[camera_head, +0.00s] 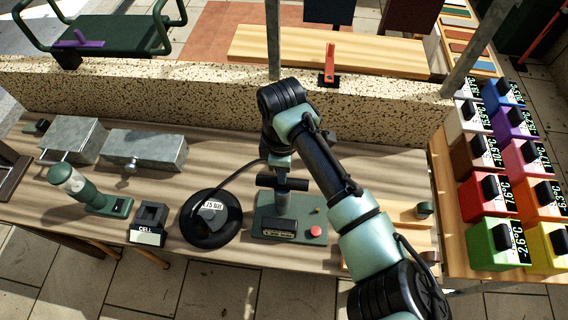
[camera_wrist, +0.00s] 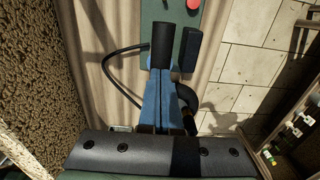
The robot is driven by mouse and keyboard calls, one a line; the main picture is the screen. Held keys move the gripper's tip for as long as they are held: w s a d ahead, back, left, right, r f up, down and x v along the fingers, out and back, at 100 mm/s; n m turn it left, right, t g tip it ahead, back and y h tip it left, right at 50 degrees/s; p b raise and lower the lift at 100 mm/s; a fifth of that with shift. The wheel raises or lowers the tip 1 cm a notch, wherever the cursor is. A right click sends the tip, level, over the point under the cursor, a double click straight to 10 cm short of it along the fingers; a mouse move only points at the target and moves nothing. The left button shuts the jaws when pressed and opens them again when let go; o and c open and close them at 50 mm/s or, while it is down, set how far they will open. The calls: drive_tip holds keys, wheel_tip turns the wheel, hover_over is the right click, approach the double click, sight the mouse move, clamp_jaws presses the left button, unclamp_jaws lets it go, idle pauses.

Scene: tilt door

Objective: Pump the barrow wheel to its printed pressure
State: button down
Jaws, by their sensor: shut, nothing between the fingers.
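The barrow wheel (camera_head: 209,240) is a black round tyre lying flat on the bench, with a pale printed label (camera_head: 212,206) that seems to read "75 bar", its start unclear. A black hose (camera_head: 238,172) arches from the wheel toward the pump. The pump (camera_head: 262,212) has a green base, a black cross handle (camera_head: 282,183), a small display and a red button (camera_head: 315,231). My gripper (camera_head: 281,167) points down just above the handle. In the wrist view its blue fingers (camera_wrist: 160,72) are shut and empty, their tips close to the black handle (camera_wrist: 164,42); contact is unclear.
Left on the bench stand a green-handled tool (camera_head: 82,190), a block marked CELL (camera_head: 150,222) and two grey metal boxes (camera_head: 145,149). A speckled wall (camera_head: 180,92) runs behind. Coloured boxes with temperature displays (camera_head: 490,200) stand right.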

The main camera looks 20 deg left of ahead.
wheel_tip(320, 180, up, 5)
drive_tip(key=p, duration=0.4)
drive_tip(key=shift+p, duration=0.35)
drive_tip(key=shift+r, duration=0.15)
drive_tip(key=shift+r+p, duration=0.9)
drive_tip(key=shift+p, duration=0.05)
wheel_tip(320, 180, up, 7)
drive_tip(key=p, duration=0.6)
idle(0.5)
